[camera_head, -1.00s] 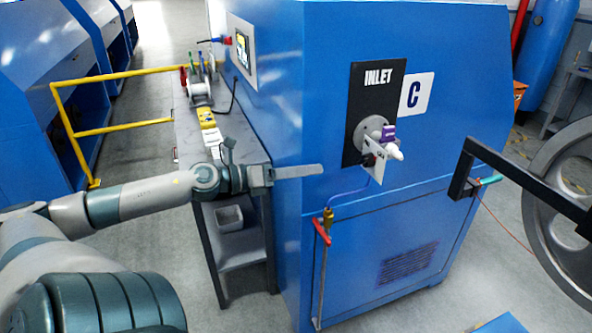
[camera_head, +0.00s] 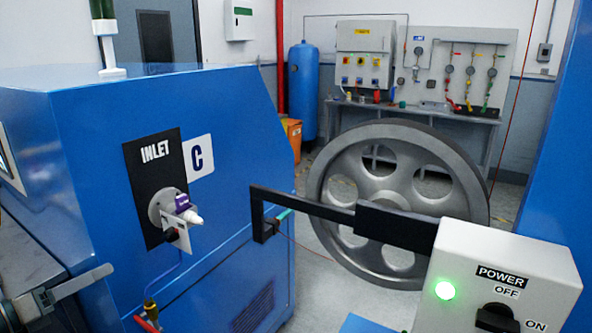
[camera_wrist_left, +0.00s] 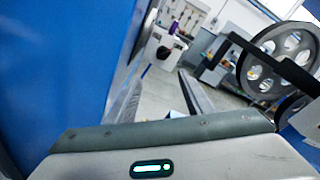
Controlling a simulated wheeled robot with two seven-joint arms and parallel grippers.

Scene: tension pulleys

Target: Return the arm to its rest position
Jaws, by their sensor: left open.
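My left gripper (camera_head: 82,283) is at the lower left of the head view, in front of the blue machine (camera_head: 75,120). One pale finger shows from the side there, apart from the inlet fitting. In the left wrist view its two fingers (camera_wrist_left: 160,98) stand apart with nothing between them. Most of my left arm is outside the head view. My right gripper is in neither view.
The inlet fitting (camera_head: 178,212) with a purple part and a white tag projects from the machine. A black bracket (camera_head: 310,205), a large spoked wheel (camera_head: 455,170) and a power box (camera_head: 505,265) with a lit green lamp stand to the right.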

